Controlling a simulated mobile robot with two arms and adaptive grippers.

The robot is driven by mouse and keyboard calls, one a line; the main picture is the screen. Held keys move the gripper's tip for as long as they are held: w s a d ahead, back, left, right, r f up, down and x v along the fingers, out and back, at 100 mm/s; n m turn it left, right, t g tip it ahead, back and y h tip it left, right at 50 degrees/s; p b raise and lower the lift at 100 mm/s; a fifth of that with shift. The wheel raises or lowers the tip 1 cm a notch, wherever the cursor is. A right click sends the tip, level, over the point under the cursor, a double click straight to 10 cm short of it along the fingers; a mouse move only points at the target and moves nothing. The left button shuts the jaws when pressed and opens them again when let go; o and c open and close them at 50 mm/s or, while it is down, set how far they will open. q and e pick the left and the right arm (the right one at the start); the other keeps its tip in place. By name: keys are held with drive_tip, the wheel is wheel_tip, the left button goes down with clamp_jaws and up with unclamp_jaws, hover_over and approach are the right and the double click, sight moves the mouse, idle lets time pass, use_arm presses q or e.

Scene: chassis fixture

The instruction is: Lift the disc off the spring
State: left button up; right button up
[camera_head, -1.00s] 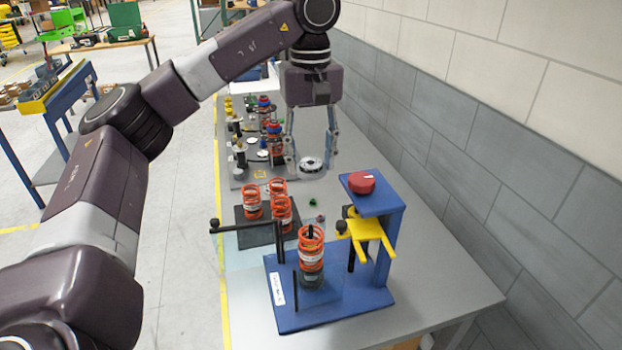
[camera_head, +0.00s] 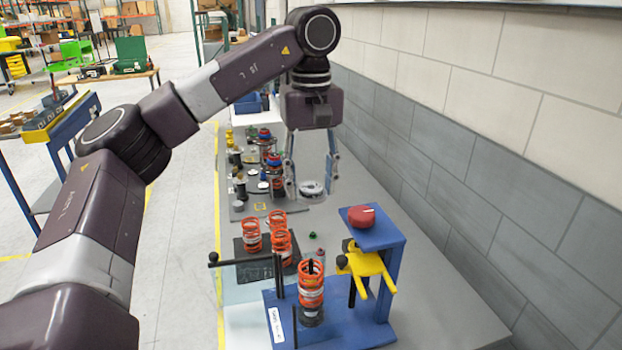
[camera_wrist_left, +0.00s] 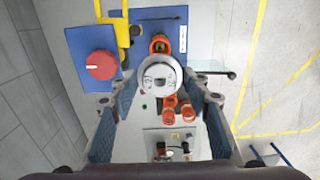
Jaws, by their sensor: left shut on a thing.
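The disc (camera_head: 311,188) is silver with a dark centre. My left gripper (camera_head: 312,186) is shut on it and holds it in the air, behind and above the fixture. In the left wrist view the disc (camera_wrist_left: 160,79) shows between the two fingers. An orange coil spring (camera_head: 311,290) stands upright on the blue fixture (camera_head: 350,335) around a dark post, apart from the disc. In the left wrist view the disc partly covers this spring (camera_wrist_left: 159,43). My right gripper is not in view.
The fixture has a yellow forked bracket (camera_head: 368,267) and a red knob (camera_head: 361,216) on its blue column. Several orange springs (camera_head: 251,236) stand on a dark plate to the left. More assemblies stand farther back. A wall runs along the right; the grey table (camera_head: 440,290) is clear there.

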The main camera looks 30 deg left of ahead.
use_arm(q)
drive_tip(key=shift+f+b, duration=0.45)
drive_tip(key=shift+f, duration=0.5)
drive_tip(key=shift+f+b, duration=4.25)
drive_tip(key=shift+f, duration=3.1)
